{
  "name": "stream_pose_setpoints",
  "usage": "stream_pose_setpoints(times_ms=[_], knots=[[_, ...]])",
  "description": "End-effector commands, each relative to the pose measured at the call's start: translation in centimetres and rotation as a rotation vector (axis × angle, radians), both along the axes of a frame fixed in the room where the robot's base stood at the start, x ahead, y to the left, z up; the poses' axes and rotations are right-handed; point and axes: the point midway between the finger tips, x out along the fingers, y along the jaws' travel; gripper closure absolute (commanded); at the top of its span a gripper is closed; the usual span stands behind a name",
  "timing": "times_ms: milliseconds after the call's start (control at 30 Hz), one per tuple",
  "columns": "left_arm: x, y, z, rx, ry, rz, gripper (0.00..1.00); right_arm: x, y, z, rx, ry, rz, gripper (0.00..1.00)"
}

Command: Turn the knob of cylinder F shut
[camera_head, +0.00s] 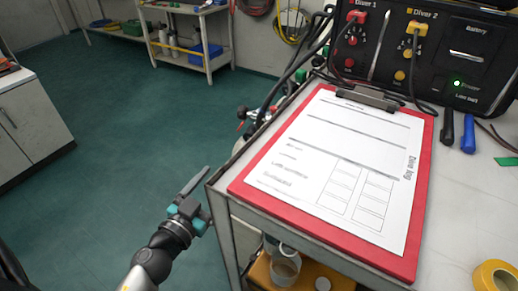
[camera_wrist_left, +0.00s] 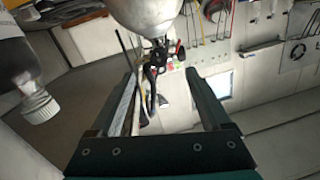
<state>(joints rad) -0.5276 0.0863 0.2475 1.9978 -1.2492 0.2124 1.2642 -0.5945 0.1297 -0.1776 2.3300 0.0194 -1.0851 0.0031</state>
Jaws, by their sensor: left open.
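My left gripper (camera_head: 197,190) is beside the left edge of the table in the head view, above the floor. In the left wrist view its two dark fingers (camera_wrist_left: 165,90) stand wide apart, with nothing held between them. Beyond them is a dark fitting with hoses and small red parts (camera_wrist_left: 156,62), below a rounded pale metal body (camera_wrist_left: 148,14). Valve parts with red and green bits (camera_head: 245,118) show behind the table in the head view. No letter F is readable, so I cannot tell which cylinder or knob this is. My right gripper is not in view.
The table (camera_head: 478,215) carries a red clipboard (camera_head: 255,186) with a dive log, markers (camera_head: 467,133), yellow tape (camera_head: 494,277) and the black diver panel (camera_head: 462,55). A jug (camera_head: 285,268) stands on its lower shelf. Floor (camera_head: 110,150) is open to the left.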

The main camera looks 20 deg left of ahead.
Motion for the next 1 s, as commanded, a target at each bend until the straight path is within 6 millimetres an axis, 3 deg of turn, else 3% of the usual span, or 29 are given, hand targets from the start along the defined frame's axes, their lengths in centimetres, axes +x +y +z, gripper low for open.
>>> stream_pose_setpoints(times_ms=[200,367,1000], knots=[[0.0,-0.1,1.4,0.021,-0.044,-0.019,0.19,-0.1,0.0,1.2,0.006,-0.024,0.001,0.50],[1.4,-0.1,1.6,0.023,-0.047,-0.019,0.19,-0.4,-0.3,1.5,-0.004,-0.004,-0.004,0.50],[11.4,-0.5,1.5,0.020,-0.046,-0.017,0.19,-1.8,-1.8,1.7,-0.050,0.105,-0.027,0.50]])
